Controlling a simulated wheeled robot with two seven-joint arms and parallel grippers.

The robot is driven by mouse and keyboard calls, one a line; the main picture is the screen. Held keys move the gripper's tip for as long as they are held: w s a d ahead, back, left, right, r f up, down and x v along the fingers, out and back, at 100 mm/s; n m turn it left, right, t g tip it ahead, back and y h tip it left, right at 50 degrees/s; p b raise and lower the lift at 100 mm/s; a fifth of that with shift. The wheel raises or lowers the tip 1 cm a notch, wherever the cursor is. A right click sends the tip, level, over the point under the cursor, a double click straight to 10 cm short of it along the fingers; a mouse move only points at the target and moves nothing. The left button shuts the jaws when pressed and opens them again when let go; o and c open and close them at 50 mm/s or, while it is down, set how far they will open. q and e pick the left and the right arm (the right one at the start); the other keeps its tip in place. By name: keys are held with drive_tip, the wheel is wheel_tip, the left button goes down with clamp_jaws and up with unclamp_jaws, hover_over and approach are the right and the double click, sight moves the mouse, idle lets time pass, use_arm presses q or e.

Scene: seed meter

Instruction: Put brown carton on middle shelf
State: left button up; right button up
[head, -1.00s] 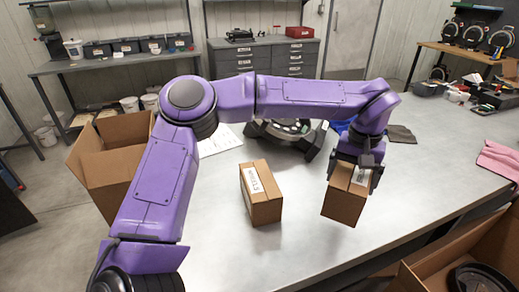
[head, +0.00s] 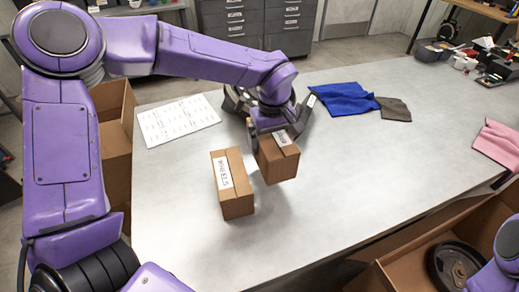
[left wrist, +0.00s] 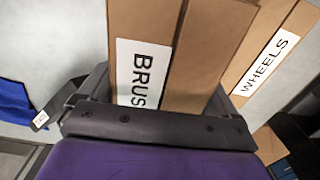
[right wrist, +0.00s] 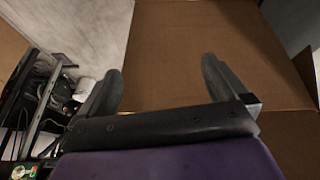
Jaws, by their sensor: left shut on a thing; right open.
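My left gripper (head: 277,128) is shut on a brown carton (head: 280,163), from above. In the left wrist view this carton (left wrist: 190,55) carries a white label with the letters "BRUS" showing; the rest is hidden. I cannot tell for sure whether its base touches the table. A second brown carton (head: 235,190), labelled "WHEELS", stands on the table close to its left; it also shows in the left wrist view (left wrist: 240,75). My right gripper (right wrist: 165,85) is open and empty, in front of brown cardboard. No middle shelf is clearly identifiable.
The seed meter (head: 234,101) is mostly hidden behind my left gripper. A printed sheet (head: 178,121), a blue cloth (head: 343,98) and a pink cloth (head: 499,143) lie on the grey table (head: 370,170). Open cardboard boxes stand left (head: 115,145) and lower right (head: 400,278). The table's middle right is clear.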

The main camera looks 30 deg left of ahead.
use_arm(q)
drive_tip(key=f, duration=0.5)
drive_tip(key=shift+w+f+p, duration=0.2)
drive_tip(key=shift+f+p, duration=0.1)
drive_tip(key=shift+f, duration=0.1)
drive_tip(key=shift+s+f, duration=0.1)
drive_tip(key=shift+f, duration=0.25)
drive_tip(key=shift+w+f, duration=0.2)
drive_tip(key=o, duration=1.1)
drive_tip(key=shift+f, duration=0.1)
drive_tip(key=shift+o, duration=0.2)
drive_tip(key=shift+s, duration=0.15)
